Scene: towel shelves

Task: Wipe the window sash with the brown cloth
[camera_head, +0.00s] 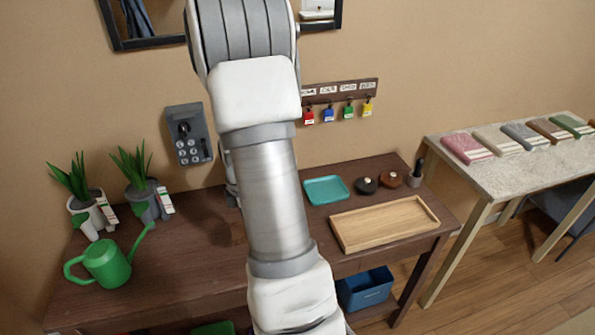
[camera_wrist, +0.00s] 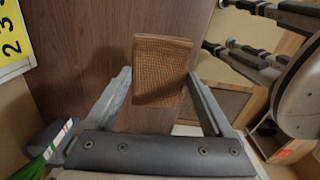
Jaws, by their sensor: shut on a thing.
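A brown, coarsely woven cloth (camera_wrist: 163,62) is between the two fingers of my gripper (camera_wrist: 158,78) in the wrist view. My gripper is shut on the cloth, which sticks out past the fingertips. A brown wood-grained surface (camera_wrist: 75,45) lies behind it; I cannot tell whether the cloth touches it. In the head view my arm covers the middle, and neither the gripper nor the held cloth shows. Dark frames hang at the top of the wall, one at the left (camera_head: 118,43); I cannot tell whether either is the window sash.
A dark wooden table (camera_head: 190,262) holds potted plants, a green watering can (camera_head: 107,263), a teal tray (camera_head: 325,190) and a wooden tray (camera_head: 385,222). Folded items in several colours lie on a pale table (camera_head: 470,180) at right. A yellow numbered sign (camera_wrist: 12,42) is at the wrist view's left.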

